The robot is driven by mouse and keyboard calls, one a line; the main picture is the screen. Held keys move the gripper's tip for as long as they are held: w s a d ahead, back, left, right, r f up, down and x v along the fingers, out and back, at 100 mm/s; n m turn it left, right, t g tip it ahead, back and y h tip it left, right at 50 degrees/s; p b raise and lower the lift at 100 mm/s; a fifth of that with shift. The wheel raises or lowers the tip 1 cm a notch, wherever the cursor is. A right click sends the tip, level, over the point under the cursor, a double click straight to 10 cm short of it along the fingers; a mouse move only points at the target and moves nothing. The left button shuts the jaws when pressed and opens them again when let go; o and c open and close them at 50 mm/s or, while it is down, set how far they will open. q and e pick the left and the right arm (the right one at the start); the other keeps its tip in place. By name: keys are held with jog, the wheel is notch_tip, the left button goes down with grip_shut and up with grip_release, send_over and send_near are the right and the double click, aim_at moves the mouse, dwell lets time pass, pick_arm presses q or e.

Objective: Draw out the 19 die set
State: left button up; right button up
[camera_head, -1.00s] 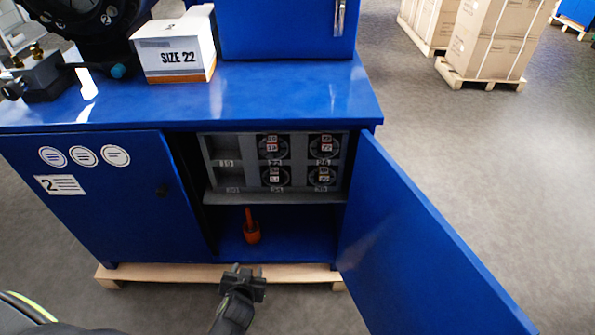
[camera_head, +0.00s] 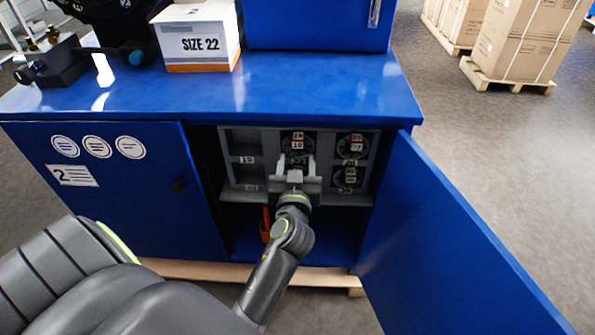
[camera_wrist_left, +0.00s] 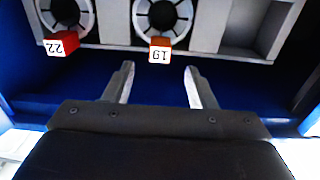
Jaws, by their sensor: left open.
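My left gripper (camera_head: 297,164) is open and empty in front of the rack, just below that tag. In the wrist view the left gripper's fingers (camera_wrist_left: 160,82) are spread, roughly in line with the tag, not touching it. The lower middle bay is hidden behind the gripper. My right gripper is out of view.
A 22-tagged die set (camera_head: 352,143) is to the right, another die set (camera_head: 348,178) below it. The top left bay (camera_head: 243,142), labelled 19, is empty. The open blue door (camera_head: 450,230) bounds the right side. An orange tool (camera_head: 265,225) stands below, partly hidden.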

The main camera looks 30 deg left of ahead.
aim_at(298, 144)
pick_arm(q)
jog(key=x, duration=0.3)
jog(key=shift+w, duration=0.2)
jog(key=b+x, duration=0.1)
jog(key=x, duration=0.1)
jog(key=shift+w+a+f, duration=0.1)
jog(key=shift+w+a, duration=0.1)
jog(key=shift+w, duration=0.1)
jog(key=shift+x, duration=0.8)
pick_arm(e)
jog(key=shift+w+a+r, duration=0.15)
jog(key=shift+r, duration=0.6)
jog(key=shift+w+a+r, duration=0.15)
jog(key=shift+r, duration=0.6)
pick_arm(q)
jog(key=shift+s, duration=0.1)
grip_shut()
jog(key=shift+r, duration=0.35)
jog(key=shift+f+v, duration=0.1)
jog(key=shift+v, duration=1.2)
jog(key=shift+f+v, duration=0.15)
jog(key=shift+v, duration=3.2)
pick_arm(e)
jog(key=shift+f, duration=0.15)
